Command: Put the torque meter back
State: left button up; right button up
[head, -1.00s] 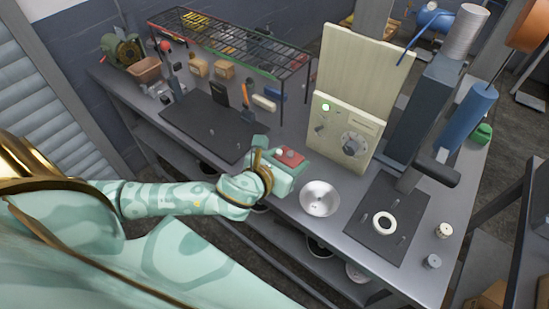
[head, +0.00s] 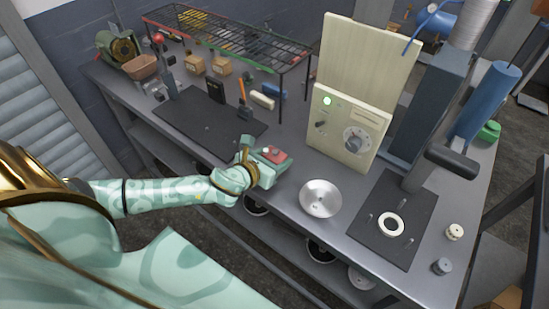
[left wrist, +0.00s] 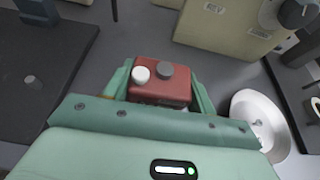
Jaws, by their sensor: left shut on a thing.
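A small red box (head: 270,154) with a white knob and a dark knob on top appears to be the torque meter. My left gripper (head: 262,165) is shut on it at the front part of the grey bench. In the left wrist view the red box (left wrist: 160,82) sits between the two green fingers, knobs facing up. Whether its underside touches the bench is hidden. My right gripper is not in view.
A dark mat (head: 190,121) lies left of my gripper. A shiny metal bowl (head: 320,198) is close on the right. Behind stands a cream panel box (head: 345,130) with a dial and green light. A press (head: 425,120) stands further right, a wire rack (head: 230,38) at the back.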

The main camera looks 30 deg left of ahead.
pick_arm(q)
jog(key=o, duration=0.9)
jog(key=shift+f, duration=0.15)
jog(key=o, duration=0.3)
jog(key=shift+o, duration=0.2)
jog(key=shift+s+r, duration=0.15)
jog(key=shift+r, duration=0.15)
jog(key=p+v, duration=0.2)
jog(key=v, duration=0.9)
jog(key=shift+s, duration=0.35)
